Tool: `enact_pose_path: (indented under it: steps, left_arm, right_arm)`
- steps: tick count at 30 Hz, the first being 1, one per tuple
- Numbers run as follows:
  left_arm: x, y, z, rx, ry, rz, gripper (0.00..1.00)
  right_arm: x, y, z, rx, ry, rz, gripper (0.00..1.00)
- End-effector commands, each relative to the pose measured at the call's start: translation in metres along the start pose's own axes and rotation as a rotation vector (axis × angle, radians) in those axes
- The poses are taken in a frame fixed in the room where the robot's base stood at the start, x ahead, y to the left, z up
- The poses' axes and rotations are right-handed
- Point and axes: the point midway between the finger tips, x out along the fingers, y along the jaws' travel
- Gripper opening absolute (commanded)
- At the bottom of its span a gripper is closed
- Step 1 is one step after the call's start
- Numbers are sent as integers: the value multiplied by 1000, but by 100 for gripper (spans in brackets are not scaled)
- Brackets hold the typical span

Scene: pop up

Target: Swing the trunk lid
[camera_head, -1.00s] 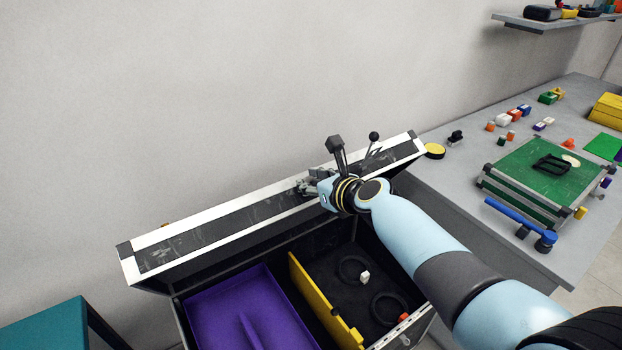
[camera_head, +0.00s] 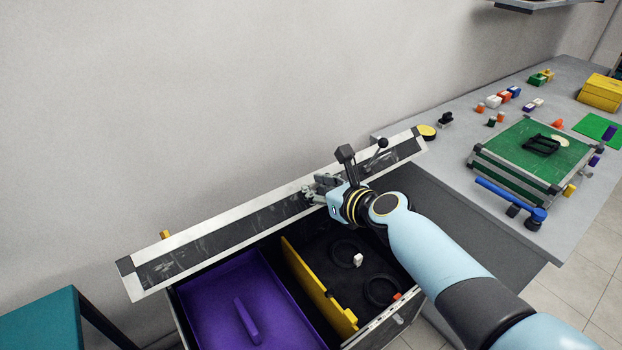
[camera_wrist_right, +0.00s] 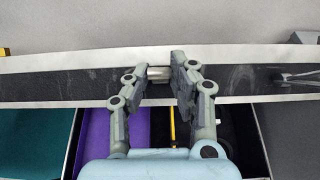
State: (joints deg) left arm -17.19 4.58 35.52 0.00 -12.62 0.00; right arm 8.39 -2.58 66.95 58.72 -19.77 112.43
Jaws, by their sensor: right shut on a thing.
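The trunk lid (camera_head: 222,238) is a long dark panel with a pale metal frame and dark corners. It stands raised and tilted over the open trunk (camera_head: 182,318). My right gripper (camera_head: 311,190) is at the lid's edge, right of its middle. In the right wrist view my right gripper (camera_wrist_right: 160,73) has its fingers on either side of a small metal piece on the lid (camera_wrist_right: 75,85) and is shut on it. The fingers hide part of that piece. My left gripper is not in view.
The trunk holds a purple tray (camera_head: 215,305), a yellow divider (camera_head: 312,285) and black rings (camera_head: 380,290). A grey workbench (camera_head: 440,165) with a green case (camera_head: 515,150) stands right. A teal table (camera_head: 40,325) is at the lower left. A wall is behind the lid.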

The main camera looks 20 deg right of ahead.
Motion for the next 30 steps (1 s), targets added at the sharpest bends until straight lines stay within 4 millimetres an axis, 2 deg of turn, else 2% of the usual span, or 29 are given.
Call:
enact_pose_path:
  steps: [1,9,24,30]
  left_arm:
    - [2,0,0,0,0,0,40]
    - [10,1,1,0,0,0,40]
    - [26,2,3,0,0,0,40]
    - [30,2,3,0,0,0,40]
  right_arm:
    - [-3,0,-9,0,7,1,2]
    - [-16,0,-31,-1,8,1,1]
    - [-40,0,-68,-1,6,1,1]
    - [-46,0,-76,-1,4,0,2]
